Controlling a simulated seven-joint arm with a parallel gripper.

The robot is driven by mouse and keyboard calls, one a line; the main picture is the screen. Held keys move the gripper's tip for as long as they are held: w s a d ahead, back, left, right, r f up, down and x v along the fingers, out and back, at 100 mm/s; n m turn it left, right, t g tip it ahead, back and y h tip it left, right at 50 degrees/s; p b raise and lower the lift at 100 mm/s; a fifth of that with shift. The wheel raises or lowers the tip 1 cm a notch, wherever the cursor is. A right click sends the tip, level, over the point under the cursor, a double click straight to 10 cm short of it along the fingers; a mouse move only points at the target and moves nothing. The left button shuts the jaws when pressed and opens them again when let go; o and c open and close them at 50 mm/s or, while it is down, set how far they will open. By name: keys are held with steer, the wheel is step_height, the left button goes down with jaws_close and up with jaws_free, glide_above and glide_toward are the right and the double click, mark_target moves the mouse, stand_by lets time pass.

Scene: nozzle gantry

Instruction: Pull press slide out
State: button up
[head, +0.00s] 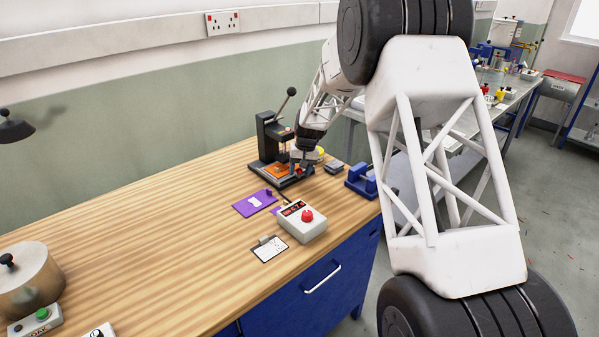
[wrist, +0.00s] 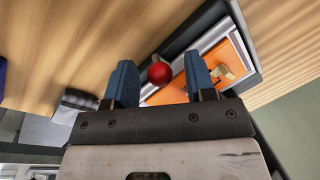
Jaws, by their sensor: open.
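The press (head: 268,140) is a black stand with a lever, at the far end of the wooden bench. Its slide, an orange plate (head: 282,171), lies at the press base and also shows in the wrist view (wrist: 225,62). A red ball knob (wrist: 160,73) sits at the slide's near end. My gripper (wrist: 160,85) is open, with its two blue fingers on either side of the knob in the picture. I cannot tell whether either finger touches it. In the head view my gripper (head: 304,168) is beside the press base and hides the knob.
A purple plate (head: 255,203), a control box with a red button (head: 303,222) and a clipboard (head: 269,249) lie nearer on the bench. A blue fixture (head: 361,181) stands right of the press. The middle of the bench (head: 150,225) is clear.

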steer(key=shift+a+f, duration=0.1)
steer(key=shift+f, duration=0.25)
jaws_close()
steer(key=shift+s, duration=0.1)
steer(key=s+d, duration=1)
steer(key=shift+s+d+r, duration=0.1)
steer(key=shift+s+d, duration=0.15)
steer(key=shift+d, duration=0.15)
stand_by(0.4)
jaws_free()
